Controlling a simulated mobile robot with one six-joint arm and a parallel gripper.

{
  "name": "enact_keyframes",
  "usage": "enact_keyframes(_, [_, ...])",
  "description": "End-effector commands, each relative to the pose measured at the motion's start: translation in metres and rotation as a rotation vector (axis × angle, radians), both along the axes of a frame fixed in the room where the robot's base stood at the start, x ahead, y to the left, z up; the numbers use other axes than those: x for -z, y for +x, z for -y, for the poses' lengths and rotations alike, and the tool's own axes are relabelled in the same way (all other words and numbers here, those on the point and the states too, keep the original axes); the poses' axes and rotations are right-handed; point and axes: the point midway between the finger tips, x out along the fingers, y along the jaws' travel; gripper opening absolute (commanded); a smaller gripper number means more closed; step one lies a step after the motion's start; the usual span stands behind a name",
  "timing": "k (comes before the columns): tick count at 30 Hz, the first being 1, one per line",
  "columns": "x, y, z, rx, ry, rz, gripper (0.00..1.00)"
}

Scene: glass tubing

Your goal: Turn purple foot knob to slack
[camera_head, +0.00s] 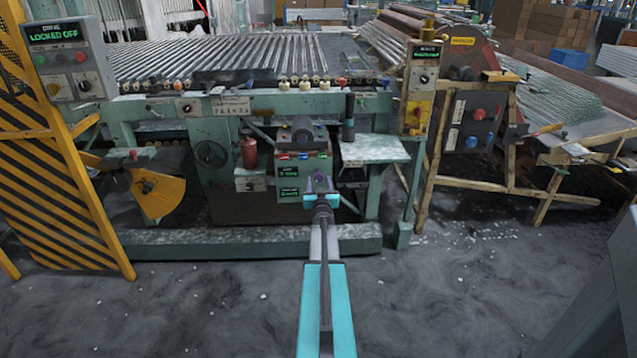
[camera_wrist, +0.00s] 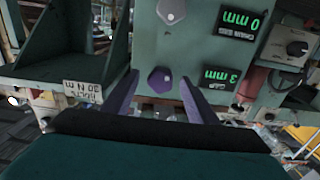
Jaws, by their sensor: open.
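In the wrist view a purple, faceted knob (camera_wrist: 160,80) sits on the green panel (camera_wrist: 205,50). My gripper (camera_wrist: 159,76) is open, with one purple finger on each side of the knob. Gaps show between the knob and both fingers in the picture; I cannot tell how far the tips are from the panel. In the head view my gripper (camera_head: 320,190) is in front of the same panel (camera_head: 289,155), and the arm hides part of it. The displays (camera_head: 289,182) read 3 mm and 0 mm; they appear upside down in the wrist view.
A pale knob (camera_wrist: 171,10) is on the same panel. A box with a dial (camera_wrist: 297,48) and a plate reading 30 N m (camera_wrist: 82,91) flank it. A red cylinder (camera_head: 250,152) stands left, a shelf (camera_head: 374,149) right. A control box (camera_head: 64,58) reads LOCKED OFF.

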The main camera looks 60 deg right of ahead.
Motion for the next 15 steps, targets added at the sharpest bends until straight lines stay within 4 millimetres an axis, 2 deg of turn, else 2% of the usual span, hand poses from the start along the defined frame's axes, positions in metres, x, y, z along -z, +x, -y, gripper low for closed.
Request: enact_keyframes(15, [0.0,0.0048,0.0063,0.0,0.0,0.0,0.53])
